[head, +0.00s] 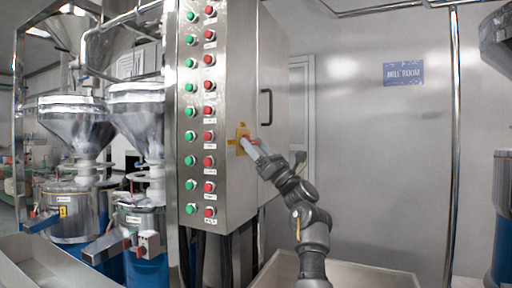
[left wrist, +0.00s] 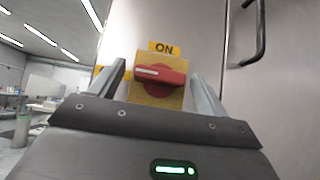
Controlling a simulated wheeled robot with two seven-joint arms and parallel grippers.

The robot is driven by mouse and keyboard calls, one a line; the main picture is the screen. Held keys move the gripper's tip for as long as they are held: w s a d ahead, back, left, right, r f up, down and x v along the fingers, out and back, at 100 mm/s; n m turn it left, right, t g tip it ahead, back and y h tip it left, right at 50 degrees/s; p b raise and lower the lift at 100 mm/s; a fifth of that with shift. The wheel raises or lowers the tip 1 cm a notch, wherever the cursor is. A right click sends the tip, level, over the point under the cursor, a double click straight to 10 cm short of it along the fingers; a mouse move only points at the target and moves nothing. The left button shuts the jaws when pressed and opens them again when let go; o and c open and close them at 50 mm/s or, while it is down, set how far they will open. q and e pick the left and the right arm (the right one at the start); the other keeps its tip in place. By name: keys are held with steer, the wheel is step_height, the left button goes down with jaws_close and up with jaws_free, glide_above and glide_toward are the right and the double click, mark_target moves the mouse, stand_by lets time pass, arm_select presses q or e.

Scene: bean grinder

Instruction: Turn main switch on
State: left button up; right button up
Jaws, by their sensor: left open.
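The main switch (head: 242,137) is on the side of the steel control cabinet. In the left wrist view it is a red rotary knob (left wrist: 160,76) on a yellow plate (left wrist: 155,96). Its white mark lies roughly level and points left. A yellow "ON" label (left wrist: 164,48) is above it, and another yellow label shows partly behind the left finger. My left gripper (head: 250,146) is in front of the switch. Its fingers (left wrist: 159,72) are open, one on each side of the knob; whether they touch it I cannot tell. My right gripper is not in view.
The cabinet (head: 232,75) has rows of green and red buttons on its front and a dark door handle (head: 266,107) right of the switch. Steel hoppers (head: 75,125) stand left. A wall with a "MILL ROOM" sign (head: 403,73) is behind. Space right of my arm looks clear.

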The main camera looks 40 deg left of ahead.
arm_select(q)
steer(key=shift+c, duration=0.3)
steer(key=c, duration=0.9)
steer(key=shift+t, duration=0.3)
